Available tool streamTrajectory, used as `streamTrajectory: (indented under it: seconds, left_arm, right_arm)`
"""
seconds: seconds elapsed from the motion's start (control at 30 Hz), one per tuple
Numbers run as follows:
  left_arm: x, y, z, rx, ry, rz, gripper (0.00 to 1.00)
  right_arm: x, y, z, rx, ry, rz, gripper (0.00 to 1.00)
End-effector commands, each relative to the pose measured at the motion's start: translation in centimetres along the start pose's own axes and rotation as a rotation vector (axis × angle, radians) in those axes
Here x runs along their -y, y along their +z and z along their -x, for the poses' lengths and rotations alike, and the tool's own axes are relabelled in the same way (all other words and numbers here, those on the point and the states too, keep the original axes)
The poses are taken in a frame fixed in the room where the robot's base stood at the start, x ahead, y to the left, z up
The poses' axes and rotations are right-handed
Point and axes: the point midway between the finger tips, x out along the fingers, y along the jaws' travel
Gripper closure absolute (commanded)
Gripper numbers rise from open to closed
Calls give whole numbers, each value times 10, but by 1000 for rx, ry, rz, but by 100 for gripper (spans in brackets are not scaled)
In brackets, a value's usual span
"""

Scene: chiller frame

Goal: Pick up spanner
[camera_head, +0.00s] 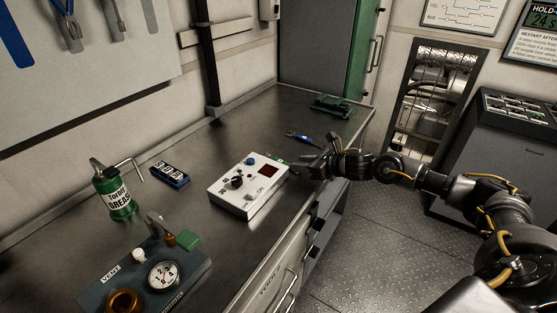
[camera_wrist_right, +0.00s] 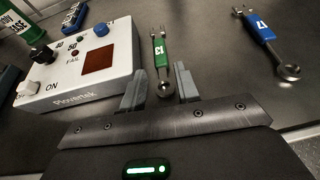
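A green spanner (camera_wrist_right: 161,58) marked 13 lies on the dark bench, and its ring end sits between the two fingers of my right gripper (camera_wrist_right: 160,86). The fingers stand apart on either side of it, with visible gaps. In the head view my right gripper (camera_head: 318,168) is at the bench's right edge, and a bit of the green spanner (camera_head: 275,159) shows beside the white box. A blue spanner (camera_wrist_right: 260,29) marked 17 lies to the right in the wrist view. It also shows in the head view (camera_head: 301,138), beyond the gripper. My left gripper is not in view.
A white control box (camera_head: 248,185) stands close left of the right gripper. A blue block (camera_head: 170,175), a green grease can (camera_head: 117,195) and a gauge panel (camera_head: 110,268) are further left. A dark green object (camera_head: 331,106) lies at the back. The bench (camera_head: 225,140) is clear behind the box.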

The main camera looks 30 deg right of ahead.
Motion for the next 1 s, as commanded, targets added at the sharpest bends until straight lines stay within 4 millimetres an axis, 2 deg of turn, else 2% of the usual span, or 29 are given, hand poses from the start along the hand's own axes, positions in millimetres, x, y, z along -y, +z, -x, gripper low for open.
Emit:
streamTrajectory:
  seconds: [0.1, 0.33, 0.53, 0.67, 0.97, 1.0]
  left_arm:
    - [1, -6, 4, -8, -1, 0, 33]
    - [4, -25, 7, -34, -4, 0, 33]
    - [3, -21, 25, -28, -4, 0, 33]
    - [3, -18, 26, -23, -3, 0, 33]
    - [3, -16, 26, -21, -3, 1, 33]
    - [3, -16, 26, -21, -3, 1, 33]
  right_arm:
    - [-1, 2, -12, 1, 2, -1, 68]
    - [-2, 2, -20, 0, 5, 1, 68]
    - [-3, 4, -48, 0, 5, -1, 68]
    - [-2, 2, -64, 2, 6, 0, 68]
    - [-2, 0, -69, 0, 5, 2, 68]
    - [-2, 0, -69, 0, 5, 2, 73]
